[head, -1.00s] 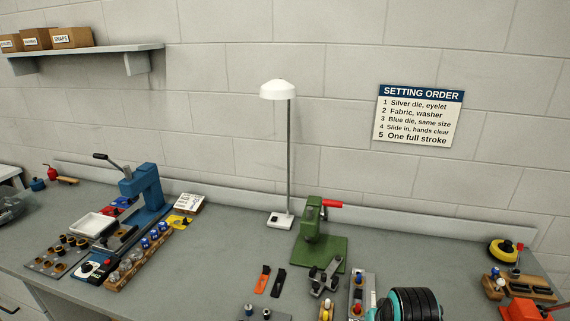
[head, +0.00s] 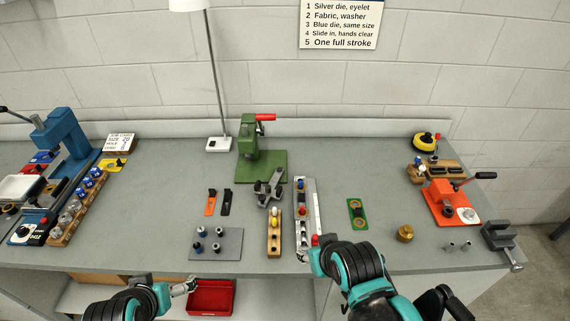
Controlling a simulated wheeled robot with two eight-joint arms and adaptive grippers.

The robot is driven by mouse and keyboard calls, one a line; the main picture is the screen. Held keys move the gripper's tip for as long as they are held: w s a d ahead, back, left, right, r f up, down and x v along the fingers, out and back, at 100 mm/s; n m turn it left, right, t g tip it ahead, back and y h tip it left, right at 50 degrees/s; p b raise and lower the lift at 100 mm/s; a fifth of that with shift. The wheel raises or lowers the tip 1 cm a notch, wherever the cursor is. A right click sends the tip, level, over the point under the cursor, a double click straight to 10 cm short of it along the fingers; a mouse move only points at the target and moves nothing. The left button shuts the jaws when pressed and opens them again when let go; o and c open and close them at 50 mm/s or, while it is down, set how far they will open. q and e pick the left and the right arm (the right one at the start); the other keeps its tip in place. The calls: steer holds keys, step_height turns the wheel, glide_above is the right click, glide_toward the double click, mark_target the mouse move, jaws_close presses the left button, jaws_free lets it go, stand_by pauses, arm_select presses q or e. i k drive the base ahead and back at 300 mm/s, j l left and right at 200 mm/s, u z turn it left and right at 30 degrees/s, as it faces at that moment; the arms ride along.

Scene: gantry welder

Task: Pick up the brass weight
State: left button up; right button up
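The brass weight (head: 405,233) is a small gold-coloured piece with a knob on top. It stands upright on the grey bench near its front edge, right of centre. My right gripper (head: 306,255) is left of the weight, at the front end of a narrow grey rail, and is well apart from the weight. My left gripper (head: 191,285) is at the bottom left, in front of the bench edge and far from the weight. Both grippers are small and partly hidden by my arms, so I cannot make out their fingers.
A green and yellow piece (head: 357,212) lies left of the weight. The bench around the weight is clear. A red bin (head: 211,297) sits below the bench.

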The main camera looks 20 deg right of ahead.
mark_target(405, 233)
steer(key=z, duration=1.75)
steer(key=i+l+z, duration=0.4)
steer(key=i+l, duration=0.25)
steer(key=l, duration=0.1)
